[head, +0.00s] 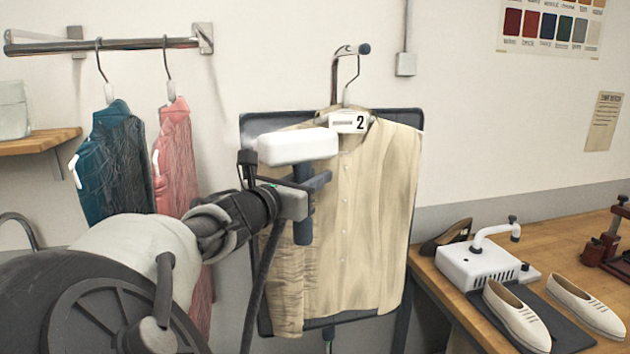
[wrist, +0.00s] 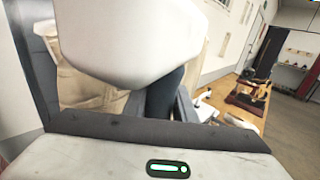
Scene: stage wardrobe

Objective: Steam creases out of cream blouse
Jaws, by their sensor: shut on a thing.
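The cream blouse (head: 368,215) hangs on a hanger from a wall hook, against a dark board (head: 413,120). Its right half looks smooth; its lower left part shows horizontal creases. My gripper (head: 306,190) is shut on the dark handle of a steamer (head: 297,147). The steamer's white head covers the blouse's upper left; I cannot tell whether it touches the cloth. In the wrist view the steamer head (wrist: 130,40) fills the upper middle and hides much of the blouse (wrist: 85,90). My arm hides part of the blouse's left edge.
Teal (head: 112,165) and pink (head: 174,155) garments hang from a rail at left. A wooden bench (head: 440,282) at right holds a white device (head: 480,265) and pale shoes (head: 515,315). A dark hose runs down beside the blouse.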

